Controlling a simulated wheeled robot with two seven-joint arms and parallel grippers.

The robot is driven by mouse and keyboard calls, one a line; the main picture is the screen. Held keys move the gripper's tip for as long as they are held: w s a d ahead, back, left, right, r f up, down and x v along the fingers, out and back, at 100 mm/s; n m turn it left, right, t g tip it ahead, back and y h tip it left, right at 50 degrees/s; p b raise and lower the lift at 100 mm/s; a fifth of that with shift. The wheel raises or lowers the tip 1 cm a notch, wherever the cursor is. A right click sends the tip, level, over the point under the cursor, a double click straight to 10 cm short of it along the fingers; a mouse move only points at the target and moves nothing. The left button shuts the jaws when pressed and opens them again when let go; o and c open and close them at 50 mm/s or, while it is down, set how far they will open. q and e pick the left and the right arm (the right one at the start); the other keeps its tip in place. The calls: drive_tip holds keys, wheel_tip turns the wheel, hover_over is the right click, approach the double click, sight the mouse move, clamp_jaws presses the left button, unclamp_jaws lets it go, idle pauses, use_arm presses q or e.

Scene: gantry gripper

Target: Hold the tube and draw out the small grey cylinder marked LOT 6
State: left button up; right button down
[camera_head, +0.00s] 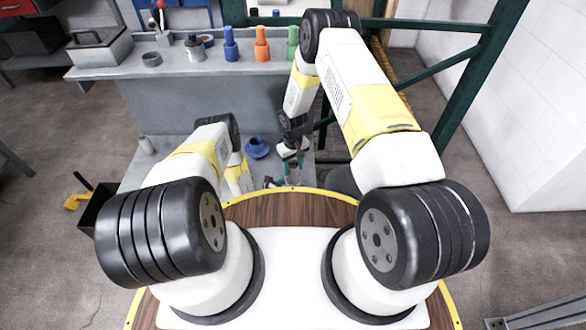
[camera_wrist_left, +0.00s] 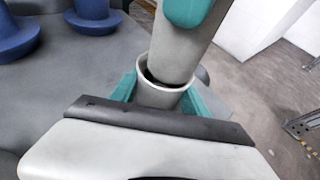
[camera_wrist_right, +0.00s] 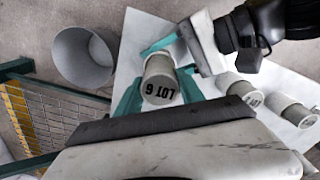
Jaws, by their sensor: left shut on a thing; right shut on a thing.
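The grey tube (camera_wrist_left: 163,97) with a pale rim stands between the teal fingers of my left gripper (camera_wrist_left: 160,95), which is shut on it. The grey cylinder (camera_wrist_left: 180,50) rises from the tube's mouth, its lower end inside the rim, with a dark gap beside it. In the right wrist view the cylinder (camera_wrist_right: 160,88) shows LOT 6, upside down, on its end. My right gripper (camera_wrist_right: 159,95) is shut on it, a teal finger on either side. There the cylinder hides most of the tube. In the head view both grippers are small and partly hidden by my arms.
Other grey cylinders (camera_wrist_right: 240,90) stand on the pale surface to the right in the right wrist view. A grey round bin (camera_wrist_right: 84,57) is at left. A blue flanged part (camera_head: 257,147) sits on the lower surface. The bench (camera_head: 205,72) holds colored pegs; a green frame (camera_head: 470,85) stands right.

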drive_tip(key=shift+r, duration=0.15)
drive_tip(key=shift+r, duration=1.45)
drive_tip(key=shift+r, duration=0.1)
drive_tip(key=shift+r, duration=1.4)
use_arm(q)
drive_tip(key=o, duration=1.5)
drive_tip(key=shift+c, duration=0.2)
